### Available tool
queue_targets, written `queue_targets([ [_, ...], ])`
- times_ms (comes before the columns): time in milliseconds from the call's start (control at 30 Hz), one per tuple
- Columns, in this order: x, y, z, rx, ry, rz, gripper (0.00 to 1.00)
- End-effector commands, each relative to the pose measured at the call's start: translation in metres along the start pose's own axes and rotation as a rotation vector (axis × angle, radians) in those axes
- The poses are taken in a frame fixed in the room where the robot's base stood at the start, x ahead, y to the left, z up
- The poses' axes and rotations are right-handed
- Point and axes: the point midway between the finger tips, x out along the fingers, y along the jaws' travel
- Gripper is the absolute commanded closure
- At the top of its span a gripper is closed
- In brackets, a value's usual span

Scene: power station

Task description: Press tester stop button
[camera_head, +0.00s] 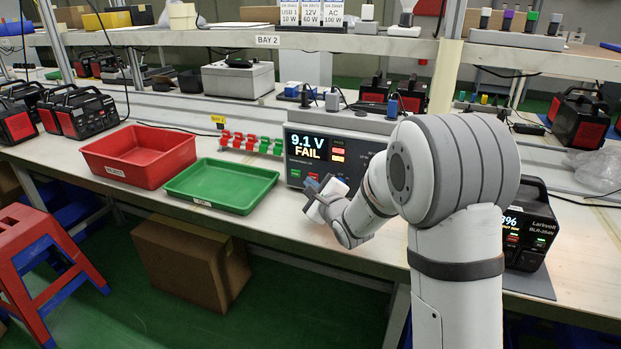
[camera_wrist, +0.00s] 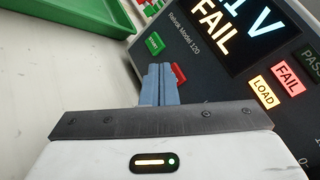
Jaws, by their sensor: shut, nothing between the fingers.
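The tester (camera_head: 325,155) is a grey box on the bench with a display (camera_head: 307,146) reading 9.1 V FAIL. In the wrist view its front panel (camera_wrist: 213,68) fills the upper right, tilted in the picture. A green start button (camera_wrist: 155,43) sits below the display. The red stop button (camera_wrist: 178,73) is beside it, partly hidden by my fingers. My gripper (camera_wrist: 160,68) is shut and empty, its blue-grey fingertips close to the red button. I cannot tell whether they touch it. In the head view my gripper (camera_head: 314,186) is in front of the tester's lower left.
A green tray (camera_head: 222,184) and a red tray (camera_head: 138,154) are left of the tester. Red and green clips (camera_head: 251,143) stand behind the green tray. A black power station (camera_head: 530,225) is at the right. Lit FAIL (camera_wrist: 288,77) and LOAD (camera_wrist: 263,91) indicators are on the panel.

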Motion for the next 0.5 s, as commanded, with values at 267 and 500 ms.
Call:
queue_targets([
  [267, 0.0044, -0.0044, -0.0042, -0.001, 0.001, 0.0, 1.0],
  [500, 0.0044, -0.0043, -0.0041, 0.0, 0.0, 0.0, 1.0],
])
